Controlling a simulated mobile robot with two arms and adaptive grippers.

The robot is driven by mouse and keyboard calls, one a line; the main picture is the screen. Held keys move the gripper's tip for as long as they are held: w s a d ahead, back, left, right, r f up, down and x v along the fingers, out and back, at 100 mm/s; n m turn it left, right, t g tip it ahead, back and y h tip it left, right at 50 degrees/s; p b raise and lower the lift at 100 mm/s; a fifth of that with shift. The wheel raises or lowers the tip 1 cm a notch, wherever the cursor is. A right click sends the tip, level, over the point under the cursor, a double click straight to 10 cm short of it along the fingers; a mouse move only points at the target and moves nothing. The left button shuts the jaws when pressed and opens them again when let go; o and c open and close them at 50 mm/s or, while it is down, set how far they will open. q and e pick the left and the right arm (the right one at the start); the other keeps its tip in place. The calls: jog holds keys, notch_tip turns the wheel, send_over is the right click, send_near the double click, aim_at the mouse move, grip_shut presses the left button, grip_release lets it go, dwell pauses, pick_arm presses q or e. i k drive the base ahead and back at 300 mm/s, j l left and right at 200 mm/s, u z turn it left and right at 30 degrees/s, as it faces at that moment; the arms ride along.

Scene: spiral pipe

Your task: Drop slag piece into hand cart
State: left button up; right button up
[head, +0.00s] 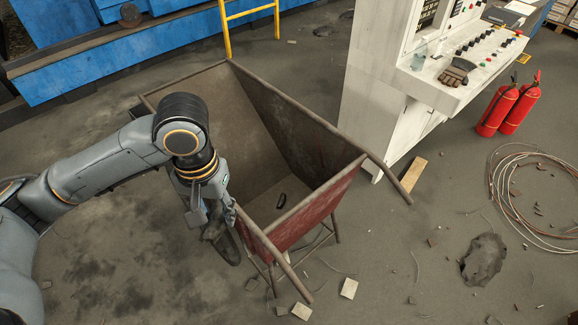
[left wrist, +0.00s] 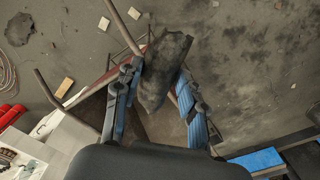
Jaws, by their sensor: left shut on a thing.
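The hand cart (head: 330,190) is a rusty red, open-topped metal bin with handles in the middle of the head view. It also shows in the left wrist view, partly hidden behind my gripper (left wrist: 88,118). My left gripper (head: 207,212) is at the cart's near left side. In the left wrist view my left gripper (left wrist: 160,85) is shut on a dark, rough slag piece (left wrist: 165,68), held between its two blue-padded fingers. My right gripper is not in view.
A small black object (head: 282,200) lies inside the cart. A white control console (head: 385,110) stands behind the cart at right, with red fire extinguishers (head: 497,110) beside it. A dark lump (head: 483,259), coiled cable (head: 535,190) and debris lie on the floor at right.

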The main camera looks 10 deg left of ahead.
aim_at(279, 218)
jog(key=i+l, duration=0.7)
jog(key=i+j, duration=0.25)
jog(key=i, duration=0.25)
